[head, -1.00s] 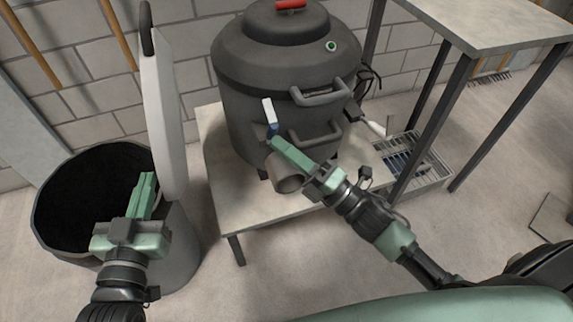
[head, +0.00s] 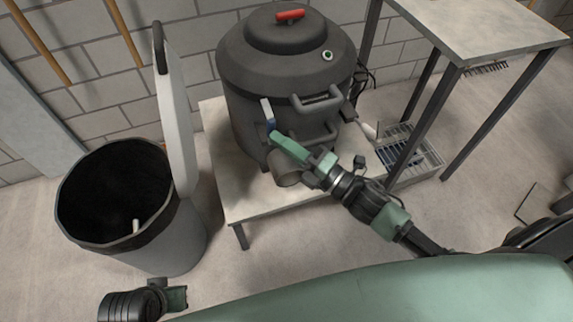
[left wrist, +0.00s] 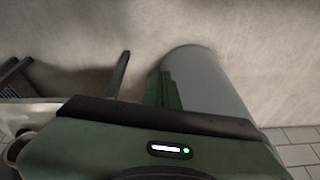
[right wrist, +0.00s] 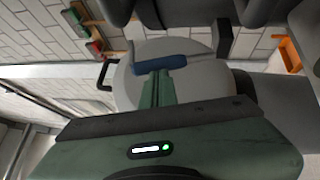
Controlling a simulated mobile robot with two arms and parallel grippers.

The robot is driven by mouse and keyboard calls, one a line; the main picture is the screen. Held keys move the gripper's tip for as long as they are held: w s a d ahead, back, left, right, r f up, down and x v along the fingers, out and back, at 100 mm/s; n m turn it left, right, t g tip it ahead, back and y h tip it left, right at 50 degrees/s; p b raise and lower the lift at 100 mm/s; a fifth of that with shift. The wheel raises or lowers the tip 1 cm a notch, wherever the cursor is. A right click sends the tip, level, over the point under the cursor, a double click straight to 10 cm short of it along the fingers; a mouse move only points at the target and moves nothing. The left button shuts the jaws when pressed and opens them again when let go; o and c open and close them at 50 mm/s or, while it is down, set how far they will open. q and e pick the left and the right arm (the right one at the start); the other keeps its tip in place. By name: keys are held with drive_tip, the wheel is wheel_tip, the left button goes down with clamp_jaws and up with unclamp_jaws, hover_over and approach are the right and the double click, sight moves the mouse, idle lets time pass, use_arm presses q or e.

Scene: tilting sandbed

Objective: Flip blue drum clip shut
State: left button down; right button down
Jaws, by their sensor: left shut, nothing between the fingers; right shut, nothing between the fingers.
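The dark grey drum (head: 255,85) with a red-handled lid stands on a low table. A small blue clip (head: 271,124) with a white upper part sticks up at the drum's left front. My right gripper (head: 274,138) is shut, its tips at the clip's lower end. In the right wrist view the blue clip (right wrist: 160,62) lies across just beyond the green fingertips (right wrist: 155,78); I cannot tell whether they touch. My left gripper (head: 178,298) is shut and empty, low at the left, in front of the grey bin and away from the drum.
Two grey handles (head: 318,99) jut from the drum's front. A taller table (head: 485,30) and a wire rack (head: 425,150) stand right.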

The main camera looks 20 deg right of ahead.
use_arm(q)
wheel_tip(320, 180, down, 14)
drive_tip(key=s+g+p, duration=0.1)
drive_tip(key=s+p, duration=0.2)
drive_tip(key=shift+p, duration=0.3)
use_arm(e)
drive_tip(key=shift+w+r+m+g+h, duration=0.35)
drive_tip(key=shift+w+r, duration=0.25)
drive_tip(key=shift+w, duration=0.25)
use_arm(q)
drive_tip(key=shift+s+a, duration=0.1)
drive_tip(key=shift+a, duration=0.05)
